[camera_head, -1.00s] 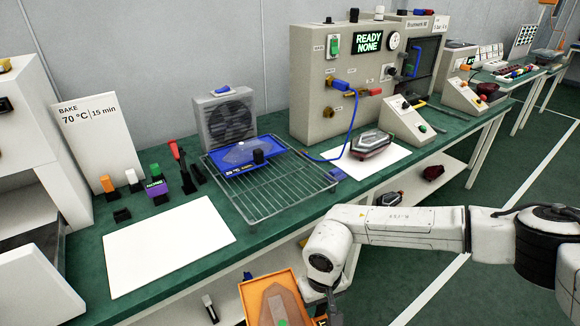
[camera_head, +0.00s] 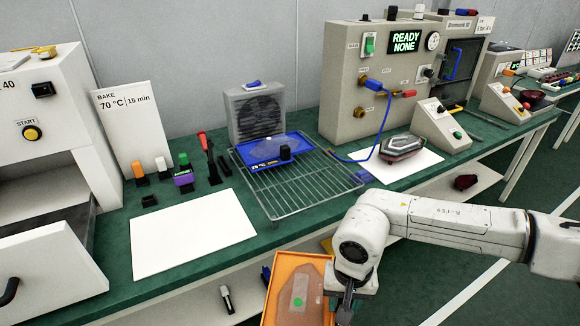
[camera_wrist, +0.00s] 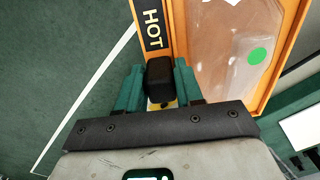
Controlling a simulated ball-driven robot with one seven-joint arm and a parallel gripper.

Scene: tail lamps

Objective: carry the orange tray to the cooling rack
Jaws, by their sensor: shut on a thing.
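The orange tray (camera_head: 281,264) is low in the head view, in front of the bench's front edge. It carries a clear lamp part with a green dot (camera_head: 299,301). My gripper (camera_head: 347,300) is at the tray's right side. In the wrist view my gripper (camera_wrist: 160,85) is shut on the tray's black knob, next to the HOT label; the tray (camera_wrist: 181,45) extends up and right. The cooling rack (camera_head: 318,180) is a wire grid on the bench. A blue tray (camera_head: 264,160) with a black knob sits on its back left part, before a grey fan (camera_head: 257,115).
The rack's front and right part is bare. A white mat (camera_head: 190,235) lies empty left of the rack. A red and grey lamp (camera_head: 403,147) sits on another white mat to the right. A blue hose (camera_head: 379,130) hangs near the rack's back right. A shelf is below.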

